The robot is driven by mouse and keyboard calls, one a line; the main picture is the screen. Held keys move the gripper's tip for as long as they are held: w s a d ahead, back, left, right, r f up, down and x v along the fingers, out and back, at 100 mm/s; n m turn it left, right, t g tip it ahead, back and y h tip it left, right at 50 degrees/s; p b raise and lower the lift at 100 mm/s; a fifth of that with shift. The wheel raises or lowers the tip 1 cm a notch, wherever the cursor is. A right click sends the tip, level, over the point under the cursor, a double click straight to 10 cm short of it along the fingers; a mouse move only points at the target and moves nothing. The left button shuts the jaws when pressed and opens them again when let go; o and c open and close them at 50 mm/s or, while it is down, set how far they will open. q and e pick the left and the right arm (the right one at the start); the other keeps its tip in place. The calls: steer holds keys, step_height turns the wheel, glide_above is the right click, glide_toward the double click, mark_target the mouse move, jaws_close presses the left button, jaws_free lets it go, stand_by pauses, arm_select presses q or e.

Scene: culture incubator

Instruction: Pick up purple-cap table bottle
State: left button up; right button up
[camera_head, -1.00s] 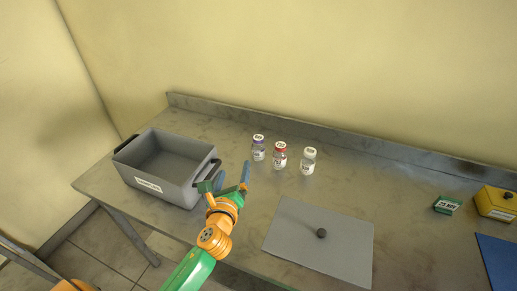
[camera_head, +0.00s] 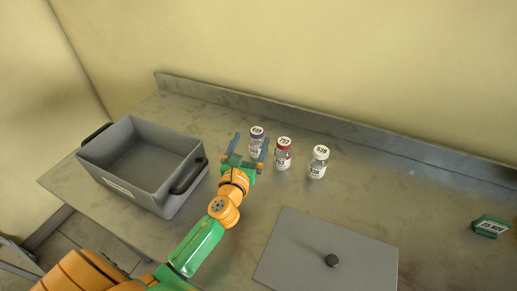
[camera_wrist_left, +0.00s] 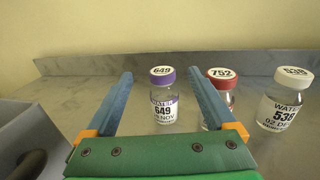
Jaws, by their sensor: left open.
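The purple-cap bottle (camera_head: 256,140) stands upright on the table, leftmost of three bottles in a row. In the left wrist view the purple-cap bottle (camera_wrist_left: 164,97), labelled 649, stands ahead between the two blue fingers. My left gripper (camera_head: 249,150) is open and empty, its fingers pointing at this bottle with one at each side in the picture. I cannot tell whether the fingertips are level with the bottle. The right finger partly covers the red-cap bottle (camera_wrist_left: 223,87) in the wrist view. My right gripper does not show.
The red-cap bottle (camera_head: 283,154) and white-cap bottle (camera_head: 318,162) stand close to the right. A grey bin (camera_head: 118,187) is at the left. A grey lid with a dark knob (camera_head: 300,262) lies in front. A green box (camera_head: 491,227) lies far right.

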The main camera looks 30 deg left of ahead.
mark_target(255, 137)
arm_select(q)
step_height(255, 137, down, 3)
steer(key=shift+r+b, duration=0.2)
steer(key=shift+b, duration=0.5)
steer(key=x, duration=0.7)
steer(key=shift+w+r, duration=0.15)
steer(key=shift+r, duration=0.1)
jaws_close()
arm_select(e)
step_height(255, 137, down, 3)
steer(key=shift+s+d+r, duration=0.1)
steer(key=shift+r, duration=0.05)
arm_select(q)
steer(key=shift+r, duration=0.1)
